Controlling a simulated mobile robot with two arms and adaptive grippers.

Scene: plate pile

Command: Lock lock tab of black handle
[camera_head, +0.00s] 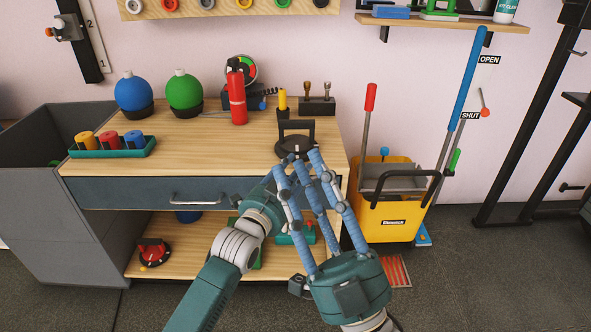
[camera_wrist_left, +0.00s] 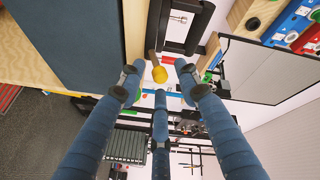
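The black handle (camera_head: 296,125) is an upright loop on a round black disc at the front right of the bench top. In the left wrist view a black loop frame (camera_wrist_left: 188,48) shows at the top. Beside it is a yellow ball (camera_wrist_left: 160,74) on a brown stem; I cannot tell for sure that it is the lock tab. My left gripper (camera_wrist_left: 159,84) is open and empty, its fingertips near the ball in that picture. My right gripper (camera_head: 303,166) is open with its fingers up, below the disc in the head view. It hides most of my left gripper and the disc's front edge.
A red extinguisher (camera_head: 237,96), blue ball (camera_head: 133,92), green ball (camera_head: 184,90) and green tray (camera_head: 90,152) stand on the bench. A yellow bucket (camera_head: 385,217) is close on the right. A red-handled disc (camera_head: 153,252) lies on the lower shelf.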

